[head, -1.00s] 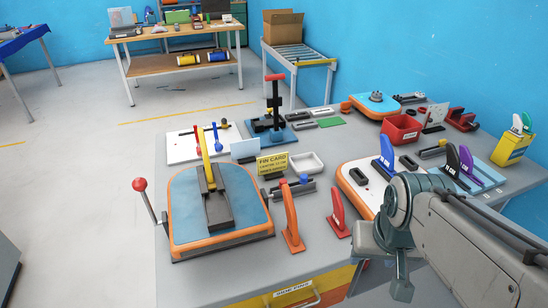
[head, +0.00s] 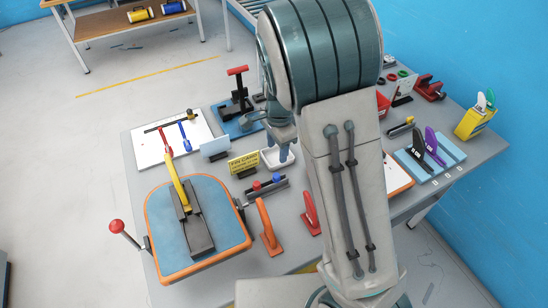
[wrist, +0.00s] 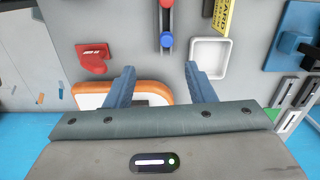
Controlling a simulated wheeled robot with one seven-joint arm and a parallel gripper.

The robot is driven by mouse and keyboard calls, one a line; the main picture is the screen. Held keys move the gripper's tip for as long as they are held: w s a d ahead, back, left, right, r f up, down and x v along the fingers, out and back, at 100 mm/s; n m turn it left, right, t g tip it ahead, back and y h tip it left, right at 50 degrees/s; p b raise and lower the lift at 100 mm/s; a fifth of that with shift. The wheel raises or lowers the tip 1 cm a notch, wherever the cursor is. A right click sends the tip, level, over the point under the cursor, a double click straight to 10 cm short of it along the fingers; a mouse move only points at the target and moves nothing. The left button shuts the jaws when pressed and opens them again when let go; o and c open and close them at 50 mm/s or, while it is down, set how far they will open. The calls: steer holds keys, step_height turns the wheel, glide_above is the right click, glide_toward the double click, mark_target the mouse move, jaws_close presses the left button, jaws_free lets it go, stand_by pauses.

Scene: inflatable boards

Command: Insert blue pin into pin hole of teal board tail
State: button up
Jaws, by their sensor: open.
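The blue pin (head: 276,178) shows as a round blue head beside a red-headed pin (head: 256,186) on a dark rack. The blue pin (wrist: 167,40) also shows in the wrist view, beyond my fingertips. The orange-rimmed board with a blue-teal deck (head: 226,208) lies at the front left of the bench, with a dark clamp and yellow lever on it. I cannot make out its pin hole. My gripper (wrist: 159,70) is open and empty in the wrist view, apart from the blue pin. In the head view my arm hides much of the bench's right half.
An orange fin (head: 267,228) and a red fin (head: 310,213) stand in front of the rack. A white tray (wrist: 209,57), a yellow card sign (head: 243,163) and a red-handled press (head: 238,100) are nearby. Another orange-rimmed board (wrist: 148,88) is partly behind my fingers.

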steer(key=w, duration=0.2)
steer(key=b, duration=0.1)
glide_above(276, 175)
steer(key=shift+m, duration=0.4)
steer(key=f, duration=0.8)
steer(key=shift+a+f, duration=0.1)
steer(key=shift+a, duration=0.2)
steer(key=f+b, duration=0.1)
steer(key=f, duration=0.1)
steer(key=f+b, duration=0.4)
steer(key=shift+d, duration=0.4)
steer(key=c, duration=1)
